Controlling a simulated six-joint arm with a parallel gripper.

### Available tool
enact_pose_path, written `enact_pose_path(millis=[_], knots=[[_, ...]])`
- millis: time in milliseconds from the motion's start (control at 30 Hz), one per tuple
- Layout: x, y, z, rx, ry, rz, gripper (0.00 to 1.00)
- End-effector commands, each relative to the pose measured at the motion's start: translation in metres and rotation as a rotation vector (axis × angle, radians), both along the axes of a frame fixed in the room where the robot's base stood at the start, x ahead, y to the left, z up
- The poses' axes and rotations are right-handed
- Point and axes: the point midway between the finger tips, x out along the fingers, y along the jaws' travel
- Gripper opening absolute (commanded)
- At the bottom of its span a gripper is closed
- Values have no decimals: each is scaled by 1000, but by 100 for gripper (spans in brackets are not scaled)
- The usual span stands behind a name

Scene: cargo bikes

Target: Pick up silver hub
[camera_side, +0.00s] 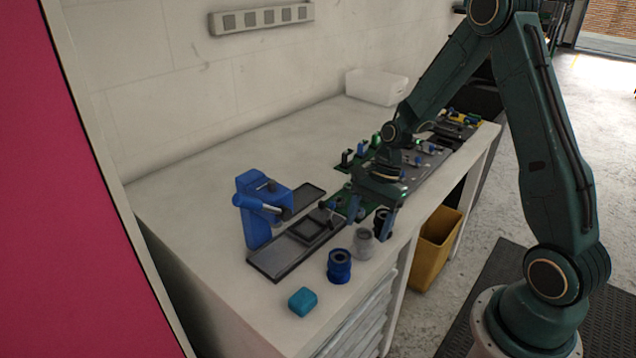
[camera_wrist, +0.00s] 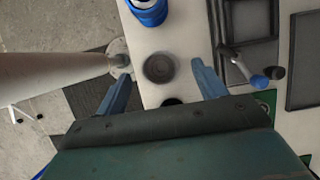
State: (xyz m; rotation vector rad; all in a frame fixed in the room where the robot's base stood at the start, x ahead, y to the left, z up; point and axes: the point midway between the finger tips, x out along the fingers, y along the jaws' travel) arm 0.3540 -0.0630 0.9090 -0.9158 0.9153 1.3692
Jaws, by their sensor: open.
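The silver hub (camera_side: 363,243) stands upright on the white bench near its front edge, between a blue hub and a black hub. In the wrist view the silver hub (camera_wrist: 159,67) shows from above, in the gap between my fingertips. My gripper (camera_side: 370,226) is open and empty, just behind and above the silver hub in the side view. In the wrist view my gripper (camera_wrist: 160,72) has one finger on each side of the hub, with space on both sides. Whether the fingertips are down at hub height is hard to tell.
The blue hub (camera_side: 339,265) and black hub (camera_side: 382,222) stand close on either side. A blue press (camera_side: 252,211) and dark tray (camera_side: 275,262) lie to the left. A teal block (camera_side: 302,302) sits near the front corner. A yellow bin (camera_side: 436,250) stands below the bench.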

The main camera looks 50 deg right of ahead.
Motion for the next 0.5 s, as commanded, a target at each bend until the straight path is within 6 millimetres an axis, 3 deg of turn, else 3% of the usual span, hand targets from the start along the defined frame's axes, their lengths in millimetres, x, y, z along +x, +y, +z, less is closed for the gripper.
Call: enact_pose_path(millis=[167,500], knots=[[0,3,-5,1,3,1,70],[0,17,-38,2,3,2,70]])
